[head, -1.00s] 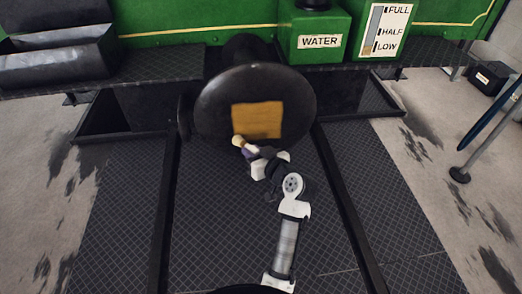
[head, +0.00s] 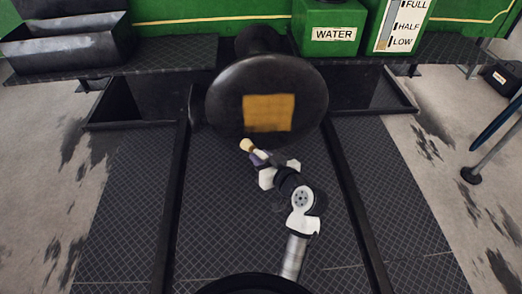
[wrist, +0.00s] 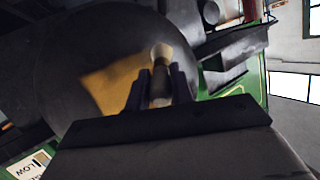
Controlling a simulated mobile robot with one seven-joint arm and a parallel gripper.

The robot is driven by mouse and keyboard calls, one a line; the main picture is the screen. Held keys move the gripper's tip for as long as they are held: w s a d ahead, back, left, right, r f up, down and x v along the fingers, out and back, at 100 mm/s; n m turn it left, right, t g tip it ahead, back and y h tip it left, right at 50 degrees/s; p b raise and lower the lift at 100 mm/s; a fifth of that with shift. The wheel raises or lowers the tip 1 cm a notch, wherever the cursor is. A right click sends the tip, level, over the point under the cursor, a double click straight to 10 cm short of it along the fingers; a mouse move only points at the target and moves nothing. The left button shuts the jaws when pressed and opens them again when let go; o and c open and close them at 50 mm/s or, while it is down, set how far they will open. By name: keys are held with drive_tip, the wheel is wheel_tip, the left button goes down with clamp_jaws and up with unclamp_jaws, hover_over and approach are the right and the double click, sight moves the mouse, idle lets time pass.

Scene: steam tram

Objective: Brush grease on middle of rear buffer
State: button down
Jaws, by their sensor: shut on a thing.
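The rear buffer (head: 225,95) is a large dark round disc facing me in the head view. A yellow-brown square patch of grease (head: 268,113) covers its middle. My gripper (head: 259,157) is below the disc's lower left in the picture and is shut on a brush. The brush (head: 247,145) has a pale tip pointing up and left, just below the patch in the picture. In the wrist view the brush (wrist: 161,62) stands between the fingers, with the patch (wrist: 112,82) behind it on the buffer (wrist: 75,55). I cannot tell whether the tip touches the disc.
A green WATER box (head: 330,28) and a level gauge (head: 400,25) stand on the ledge at upper right. A dark open trough (head: 65,45) is at upper left. Dark rails (head: 350,190) run along the chequered floor. A pole (head: 490,150) stands at right.

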sight(254, 148)
drive_tip(key=shift+s, duration=0.35)
drive_tip(key=shift+s, duration=0.1)
drive_tip(key=s, duration=0.2)
drive_tip(key=shift+s, duration=0.4)
drive_tip(key=shift+w, duration=0.1)
idle(0.5)
drive_tip(key=shift+w+a+f+m+t+h+b, duration=0.15)
drive_tip(key=shift+w+a+m+t+h+b, duration=0.25)
drive_tip(key=shift+w, duration=0.75)
drive_tip(key=shift+w+a+f+m+t+h+b, duration=0.25)
drive_tip(key=shift+w+t+h+b, duration=0.25)
drive_tip(key=shift+w, duration=0.65)
drive_tip(key=shift+w+a+f+m+t+h+b, duration=0.1)
drive_tip(key=shift+w+a+m+t+h+b, duration=0.35)
drive_tip(key=shift+w, duration=0.7)
drive_tip(key=shift+d, duration=0.15)
drive_tip(key=shift+w, duration=0.75)
